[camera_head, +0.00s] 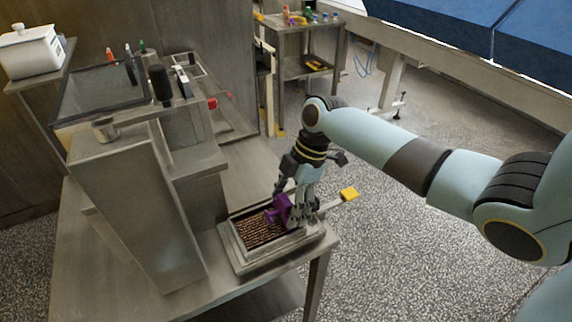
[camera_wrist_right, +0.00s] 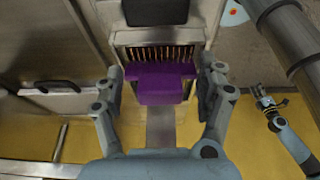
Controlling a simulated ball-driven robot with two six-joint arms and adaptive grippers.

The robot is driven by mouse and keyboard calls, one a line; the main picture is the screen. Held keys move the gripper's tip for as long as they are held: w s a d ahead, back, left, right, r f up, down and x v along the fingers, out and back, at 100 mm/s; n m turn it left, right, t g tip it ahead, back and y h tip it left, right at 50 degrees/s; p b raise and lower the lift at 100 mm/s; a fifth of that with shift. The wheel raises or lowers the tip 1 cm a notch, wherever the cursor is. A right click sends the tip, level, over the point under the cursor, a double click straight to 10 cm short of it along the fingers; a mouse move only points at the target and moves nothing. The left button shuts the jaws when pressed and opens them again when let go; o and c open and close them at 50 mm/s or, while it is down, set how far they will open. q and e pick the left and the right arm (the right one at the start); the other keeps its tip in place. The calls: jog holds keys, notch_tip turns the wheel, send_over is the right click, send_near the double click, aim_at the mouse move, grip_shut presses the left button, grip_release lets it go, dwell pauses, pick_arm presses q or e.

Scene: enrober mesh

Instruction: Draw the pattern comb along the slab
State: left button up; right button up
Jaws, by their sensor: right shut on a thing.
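The slab (camera_head: 258,232) is a dark brown, lined surface inside a shallow grey metal tray (camera_head: 243,267) at the front of the steel bench. The pattern comb (camera_head: 282,209) is purple and sits over the right part of the slab. My right gripper (camera_head: 293,212) points down and is shut on the comb. In the right wrist view the comb (camera_wrist_right: 160,82) lies between the fingers, and the slab's brown streaks (camera_wrist_right: 155,53) show beyond it. Whether the comb touches the slab is hard to tell. A small teal arm, apparently mine, ends in a gripper (camera_wrist_right: 266,106); its jaw state is unclear.
A tall steel machine (camera_head: 135,200) stands left of the tray. The bench edge is close on the right and front. A second table (camera_head: 300,70) with small coloured items stands at the back; open speckled floor lies right.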

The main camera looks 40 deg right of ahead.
jog(key=shift+s+d, duration=0.25)
jog(key=shift+d, duration=0.45)
dwell(0.4)
jog(key=shift+r, duration=3.5)
